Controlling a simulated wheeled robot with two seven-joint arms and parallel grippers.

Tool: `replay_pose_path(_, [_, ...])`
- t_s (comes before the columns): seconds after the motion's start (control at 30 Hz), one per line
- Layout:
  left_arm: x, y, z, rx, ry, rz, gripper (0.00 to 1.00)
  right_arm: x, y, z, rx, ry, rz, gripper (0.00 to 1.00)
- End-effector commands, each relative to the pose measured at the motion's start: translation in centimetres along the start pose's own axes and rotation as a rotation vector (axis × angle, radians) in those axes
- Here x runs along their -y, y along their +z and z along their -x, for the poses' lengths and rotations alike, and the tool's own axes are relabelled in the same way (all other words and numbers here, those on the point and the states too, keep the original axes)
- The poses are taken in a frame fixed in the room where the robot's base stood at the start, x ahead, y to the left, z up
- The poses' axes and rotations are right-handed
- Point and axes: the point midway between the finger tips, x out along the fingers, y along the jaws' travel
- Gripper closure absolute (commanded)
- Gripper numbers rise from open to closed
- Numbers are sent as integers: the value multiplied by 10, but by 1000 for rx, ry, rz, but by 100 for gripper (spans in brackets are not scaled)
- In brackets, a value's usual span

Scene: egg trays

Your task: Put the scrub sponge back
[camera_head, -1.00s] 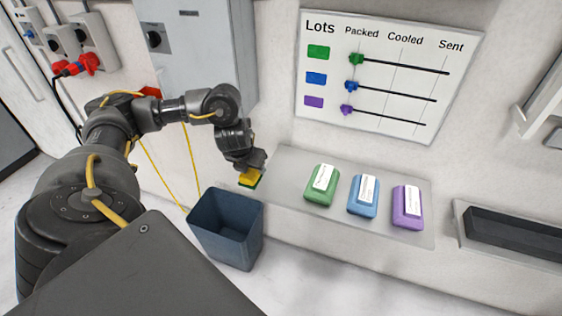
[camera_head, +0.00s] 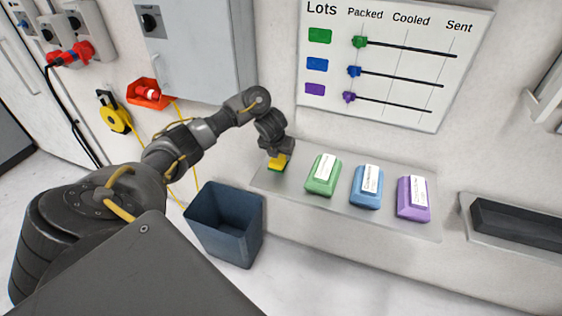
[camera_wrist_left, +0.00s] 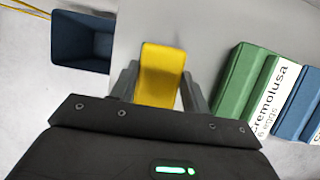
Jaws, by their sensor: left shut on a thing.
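The scrub sponge (camera_head: 278,162) is yellow with a green layer underneath. My left gripper (camera_head: 277,156) is shut on it, at the left end of the grey shelf (camera_head: 300,201). In the left wrist view the sponge's yellow top (camera_wrist_left: 160,72) sits between the two fingers of my left gripper (camera_wrist_left: 158,88). The sponge is over or on the shelf; I cannot tell whether it touches the surface. My right gripper is not in view.
Green (camera_head: 322,178), blue (camera_head: 366,190) and purple (camera_head: 412,203) egg boxes stand on the shelf right of the sponge. A dark blue bin (camera_head: 228,235) stands below the shelf's left end. A lots board (camera_head: 390,85) hangs above. A black tray (camera_head: 515,225) is at far right.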

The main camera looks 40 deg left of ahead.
Motion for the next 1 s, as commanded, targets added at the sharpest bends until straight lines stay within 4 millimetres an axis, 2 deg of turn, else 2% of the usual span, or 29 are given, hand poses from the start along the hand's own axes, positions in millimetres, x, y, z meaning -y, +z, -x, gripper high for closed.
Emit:
replay_pose_path(0.07, [3, -2, -14, -5, -2, 3, 78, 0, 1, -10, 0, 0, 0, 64])
replay_pose_path(0.23, [3, -11, -32, -5, -2, 2, 78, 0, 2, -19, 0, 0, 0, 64])
replay_pose_path(0.57, [1, -11, -34, -2, 1, 0, 78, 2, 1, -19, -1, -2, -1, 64])
replay_pose_path(0.6, [1, -11, -35, -3, 1, 0, 51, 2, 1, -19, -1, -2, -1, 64])
replay_pose_path(0.73, [1, -11, -34, -2, 0, 0, 34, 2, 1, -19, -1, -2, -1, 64])
replay_pose_path(0.77, [1, -11, -34, -2, 0, 0, 31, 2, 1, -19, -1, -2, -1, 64])
replay_pose_path(1.0, [1, -11, -34, -2, 0, 0, 31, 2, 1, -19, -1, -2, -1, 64])
